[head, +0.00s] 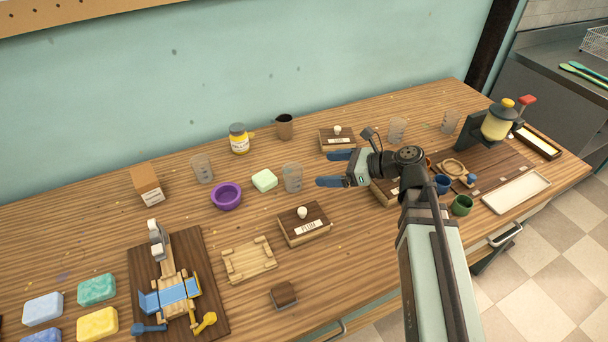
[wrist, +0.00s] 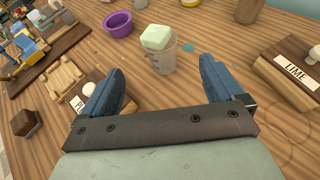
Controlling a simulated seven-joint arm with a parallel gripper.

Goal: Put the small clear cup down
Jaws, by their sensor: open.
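A small clear cup (head: 292,178) stands upright on the wooden table, just left of my gripper's fingertips. My gripper (head: 328,168) is open, its blue fingers pointing left with nothing between them. In the wrist view the cup (wrist: 163,62) is ahead of the gap between the spread fingers (wrist: 160,72), apart from both. The pale green soap (head: 264,181) lies on the table left of the cup; in the wrist view the soap (wrist: 157,37) overlaps the cup's rim. Other clear cups stand at back left (head: 202,168) and back right (head: 397,130).
A purple bowl (head: 226,196) is left of the soap. The PLUM box (head: 304,224) stands in front of the cup, and another knobbed box (head: 338,139) behind my gripper. Some bare table lies around the cup.

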